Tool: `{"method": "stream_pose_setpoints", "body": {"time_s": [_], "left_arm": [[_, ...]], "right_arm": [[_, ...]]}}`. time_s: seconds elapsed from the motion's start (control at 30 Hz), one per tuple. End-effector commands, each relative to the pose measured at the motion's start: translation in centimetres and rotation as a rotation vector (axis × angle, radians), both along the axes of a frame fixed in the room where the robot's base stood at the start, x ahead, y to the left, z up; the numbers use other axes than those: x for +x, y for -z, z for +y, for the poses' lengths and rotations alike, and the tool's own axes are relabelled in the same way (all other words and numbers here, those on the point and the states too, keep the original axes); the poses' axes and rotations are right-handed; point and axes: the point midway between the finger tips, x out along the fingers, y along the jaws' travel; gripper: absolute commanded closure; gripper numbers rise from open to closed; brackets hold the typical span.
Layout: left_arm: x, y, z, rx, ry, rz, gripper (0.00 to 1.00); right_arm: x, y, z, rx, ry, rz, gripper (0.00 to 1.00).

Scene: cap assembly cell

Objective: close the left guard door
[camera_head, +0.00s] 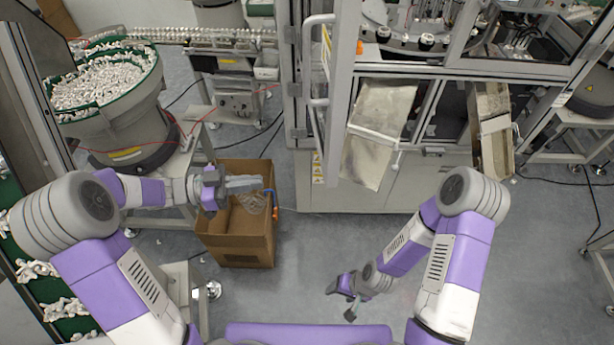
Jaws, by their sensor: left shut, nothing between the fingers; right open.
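The left guard door (343,85) is a grey metal frame that stands open, seen nearly edge-on and sticking out from the machine toward me. Its pale bar handle (307,62) is on the left side of the frame. My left gripper (260,183) is shut and empty, to the left of the door and apart from it, above a cardboard box. My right gripper (348,310) is low in front of the machine, open and empty, well away from the door.
The open cardboard box (236,246) stands on the floor beneath my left gripper. A bowl feeder (112,125) full of white parts is at the left. The machine (410,195) has two chutes, a left one (379,125) and a right one (492,130). Floor in front is clear.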

Motion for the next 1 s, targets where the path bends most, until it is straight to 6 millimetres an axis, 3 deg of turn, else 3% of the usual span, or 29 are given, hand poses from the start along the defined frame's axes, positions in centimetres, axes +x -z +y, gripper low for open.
{"method": "stream_pose_setpoints", "body": {"time_s": [0.17,0.7,1.0], "left_arm": [[-0.1,-0.2,-1.2,0.002,0.02,-0.001,1.0],[1.5,-0.2,-11.7,0.002,0.019,-0.001,1.0],[1.9,-0.1,-13.8,0.003,0.015,-0.002,1.0]], "right_arm": [[0.0,-0.2,0.0,0.0,0.0,0.0,0.37],[0.0,-1.6,0.0,0.0,0.0,0.0,0.37],[0.0,-1.9,0.0,0.0,0.0,0.0,0.37]]}}
